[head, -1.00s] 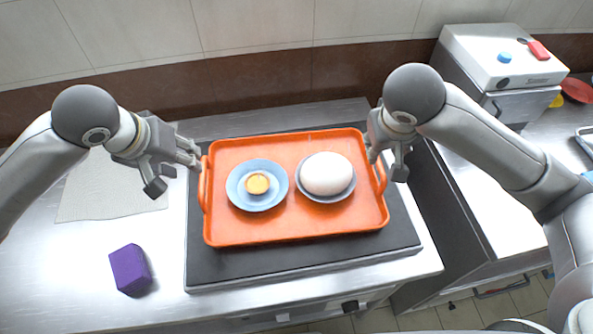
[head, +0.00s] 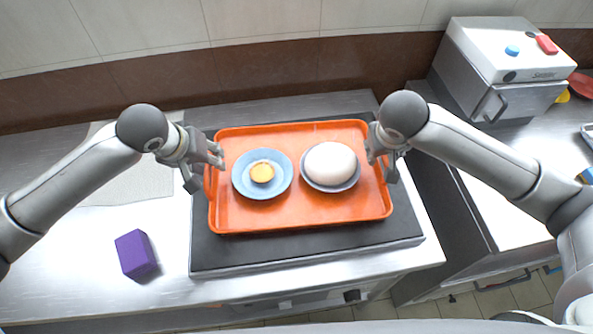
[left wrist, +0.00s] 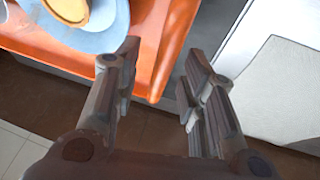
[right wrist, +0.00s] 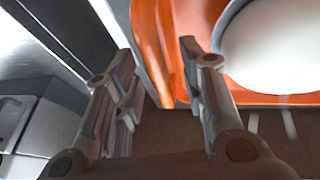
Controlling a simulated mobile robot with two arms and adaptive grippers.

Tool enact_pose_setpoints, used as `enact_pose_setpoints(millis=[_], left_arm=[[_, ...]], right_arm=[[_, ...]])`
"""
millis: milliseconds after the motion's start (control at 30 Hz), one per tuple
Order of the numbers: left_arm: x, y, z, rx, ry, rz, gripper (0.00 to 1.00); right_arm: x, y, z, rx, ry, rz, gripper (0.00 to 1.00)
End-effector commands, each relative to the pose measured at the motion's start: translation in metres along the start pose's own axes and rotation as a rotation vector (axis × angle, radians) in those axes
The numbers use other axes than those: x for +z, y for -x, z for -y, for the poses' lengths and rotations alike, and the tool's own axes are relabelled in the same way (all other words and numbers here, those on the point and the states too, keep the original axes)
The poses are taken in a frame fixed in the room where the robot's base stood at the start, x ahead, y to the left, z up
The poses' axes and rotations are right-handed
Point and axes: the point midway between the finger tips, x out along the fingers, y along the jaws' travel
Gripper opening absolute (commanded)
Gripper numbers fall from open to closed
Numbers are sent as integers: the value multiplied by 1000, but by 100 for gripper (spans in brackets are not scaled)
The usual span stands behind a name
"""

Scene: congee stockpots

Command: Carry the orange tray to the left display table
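The orange tray (head: 300,218) lies flat on a dark griddle-like plate, with a raised handle at each short end. On it are a blue plate with a small yellow-orange tart (head: 262,173) and a bowl with a large white bun (head: 330,163). My left gripper (head: 207,168) is at the tray's left end by its handle, fingers apart; the left wrist view shows the tray edge (left wrist: 157,75) by one finger. My right gripper (head: 382,160) is at the right end, fingers apart; the right wrist view shows the orange edge (right wrist: 172,70) between the fingers. Handle contact is unclear.
The dark plate (head: 300,252) sits on a steel counter. A purple block (head: 137,255) and a pale grey mat (head: 105,185) lie at left. A steel box (head: 505,60) with blue and red items on top stands at back right. A wall runs behind.

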Motion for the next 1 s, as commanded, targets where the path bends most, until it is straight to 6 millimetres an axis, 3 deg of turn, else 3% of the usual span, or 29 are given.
enact_pose_setpoints(millis=[433,700,1000], left_arm=[[0,-9,0,-1,0,0,37],[0,-9,0,-1,0,0,2],[0,-9,0,-1,0,0,0]], right_arm=[[0,-9,0,1,0,-1,36],[0,-9,0,0,-1,-1,2],[0,-8,0,1,-1,-1,0]])
